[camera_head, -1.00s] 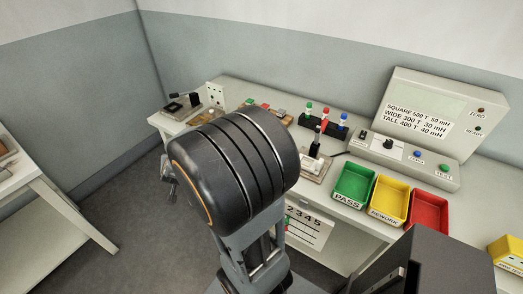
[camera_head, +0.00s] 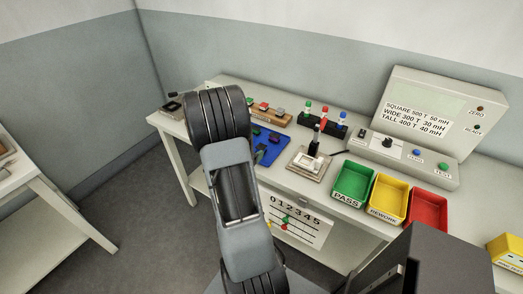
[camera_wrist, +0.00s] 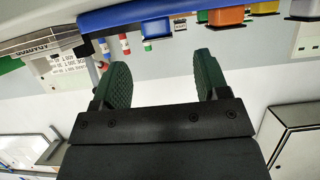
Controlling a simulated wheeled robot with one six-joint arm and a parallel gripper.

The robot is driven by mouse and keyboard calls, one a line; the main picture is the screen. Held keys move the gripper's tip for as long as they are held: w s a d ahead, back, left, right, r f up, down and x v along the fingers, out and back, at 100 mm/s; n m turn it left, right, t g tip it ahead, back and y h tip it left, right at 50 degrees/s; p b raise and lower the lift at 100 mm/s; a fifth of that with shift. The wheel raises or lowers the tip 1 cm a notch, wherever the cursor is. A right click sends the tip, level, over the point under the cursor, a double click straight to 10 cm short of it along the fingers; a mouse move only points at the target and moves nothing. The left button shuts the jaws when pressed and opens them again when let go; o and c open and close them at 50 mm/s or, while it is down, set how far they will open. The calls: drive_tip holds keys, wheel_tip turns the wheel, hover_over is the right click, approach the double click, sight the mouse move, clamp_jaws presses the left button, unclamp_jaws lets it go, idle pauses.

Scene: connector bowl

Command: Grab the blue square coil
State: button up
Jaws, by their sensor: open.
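I cannot make out the blue square coil for certain in either view. In the head view a blue mat (camera_head: 270,139) on the bench holds small dark and blue items, partly hidden by my arm. In the wrist view, which is upside down, a blue edge (camera_wrist: 140,16) crosses the top. My gripper (camera_wrist: 162,82) shows in the wrist view with two dark green fingers wide apart and nothing between them. It is hidden behind my arm in the head view.
A wooden rack (camera_head: 272,115) with coloured pieces and a black block (camera_head: 322,126) with green, red and blue tops stand behind the mat. A fixture (camera_head: 309,163) stands right of it. Green (camera_head: 353,183), yellow (camera_head: 387,198) and red (camera_head: 427,212) trays line the bench front.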

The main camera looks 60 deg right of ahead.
sight(260, 148)
drive_tip(key=shift+p+x, duration=0.3)
drive_tip(key=shift+x, duration=2.7)
drive_tip(key=shift+s, duration=0.15)
drive_tip(key=c, duration=1)
